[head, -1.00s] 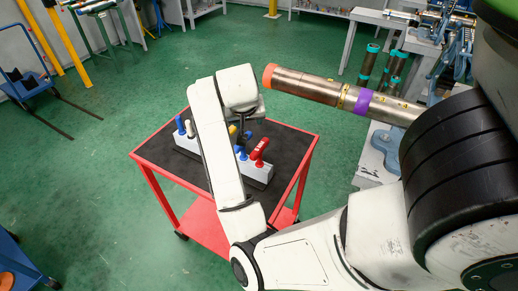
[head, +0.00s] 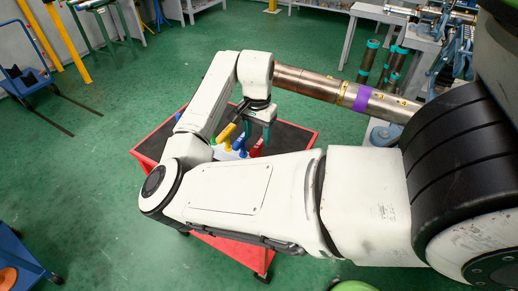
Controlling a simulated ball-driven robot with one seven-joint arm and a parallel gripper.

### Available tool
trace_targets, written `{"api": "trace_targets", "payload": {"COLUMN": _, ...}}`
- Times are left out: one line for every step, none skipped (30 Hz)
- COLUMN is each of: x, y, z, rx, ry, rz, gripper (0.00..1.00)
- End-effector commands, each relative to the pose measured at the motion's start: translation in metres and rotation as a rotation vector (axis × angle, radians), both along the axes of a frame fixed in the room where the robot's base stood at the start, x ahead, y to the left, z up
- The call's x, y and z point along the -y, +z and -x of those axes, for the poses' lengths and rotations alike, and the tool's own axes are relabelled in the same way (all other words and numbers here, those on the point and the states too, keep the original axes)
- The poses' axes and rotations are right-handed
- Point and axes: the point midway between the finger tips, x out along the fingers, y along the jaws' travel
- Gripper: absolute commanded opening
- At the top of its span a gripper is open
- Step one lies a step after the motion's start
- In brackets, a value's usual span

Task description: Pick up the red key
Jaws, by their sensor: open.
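The red key (head: 257,149) stands among other coloured handles on the red cart, and only its upper part shows above my forearm. My gripper (head: 258,134) points down right over the red key, with its two dark fingers apart. The fingers look to be at or just above the top of the key; I cannot tell whether they touch it. The lower part of the key and most of its holder are hidden behind my arm.
A yellow handle (head: 226,132) and a blue handle (head: 240,143) stand just left of the red key. The red cart (head: 158,140) has a black top, bare to the right. A long pipe (head: 320,84) with a purple band runs behind my wrist.

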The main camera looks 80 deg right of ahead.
Motion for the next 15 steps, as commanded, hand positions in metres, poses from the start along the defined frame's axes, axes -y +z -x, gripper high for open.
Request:
{"api": "trace_targets", "payload": {"x": 0.0, "y": -0.004, "z": 0.0, "rx": -0.001, "ry": 0.001, "rz": -0.001, "gripper": 0.54}}
{"api": "trace_targets", "payload": {"x": 0.0, "y": -0.006, "z": 0.0, "rx": -0.001, "ry": 0.001, "rz": 0.0, "gripper": 0.54}}
{"api": "trace_targets", "payload": {"x": 0.0, "y": -0.009, "z": 0.0, "rx": -0.001, "ry": 0.0, "rz": 0.0, "gripper": 0.54}}
{"api": "trace_targets", "payload": {"x": 0.0, "y": -0.01, "z": 0.001, "rx": -0.001, "ry": 0.0, "rz": 0.0, "gripper": 0.54}}
{"api": "trace_targets", "payload": {"x": 0.0, "y": -0.012, "z": 0.001, "rx": -0.001, "ry": 0.0, "rz": 0.0, "gripper": 0.54}}
{"api": "trace_targets", "payload": {"x": -0.001, "y": -0.015, "z": 0.001, "rx": -0.002, "ry": 0.0, "rz": 0.0, "gripper": 0.54}}
{"api": "trace_targets", "payload": {"x": -0.001, "y": -0.017, "z": 0.002, "rx": -0.002, "ry": 0.0, "rz": 0.0, "gripper": 0.54}}
{"api": "trace_targets", "payload": {"x": -0.001, "y": -0.021, "z": 0.003, "rx": -0.002, "ry": 0.0, "rz": 0.0, "gripper": 0.54}}
{"api": "trace_targets", "payload": {"x": -0.002, "y": -0.026, "z": 0.003, "rx": -0.001, "ry": 0.0, "rz": -0.001, "gripper": 0.54}}
{"api": "trace_targets", "payload": {"x": -0.003, "y": -0.031, "z": 0.004, "rx": -0.001, "ry": 0.001, "rz": -0.001, "gripper": 0.54}}
{"api": "trace_targets", "payload": {"x": -0.003, "y": -0.035, "z": 0.004, "rx": -0.001, "ry": 0.001, "rz": -0.002, "gripper": 0.54}}
{"api": "trace_targets", "payload": {"x": -0.003, "y": -0.041, "z": 0.005, "rx": -0.001, "ry": 0.001, "rz": -0.001, "gripper": 0.54}}
{"api": "trace_targets", "payload": {"x": -0.003, "y": -0.046, "z": 0.005, "rx": -0.002, "ry": 0.0, "rz": -0.001, "gripper": 0.54}}
{"api": "trace_targets", "payload": {"x": -0.003, "y": -0.05, "z": 0.005, "rx": -0.002, "ry": 0.001, "rz": 0.0, "gripper": 0.54}}
{"api": "trace_targets", "payload": {"x": -0.003, "y": -0.054, "z": 0.005, "rx": -0.001, "ry": 0.001, "rz": 0.0, "gripper": 0.54}}
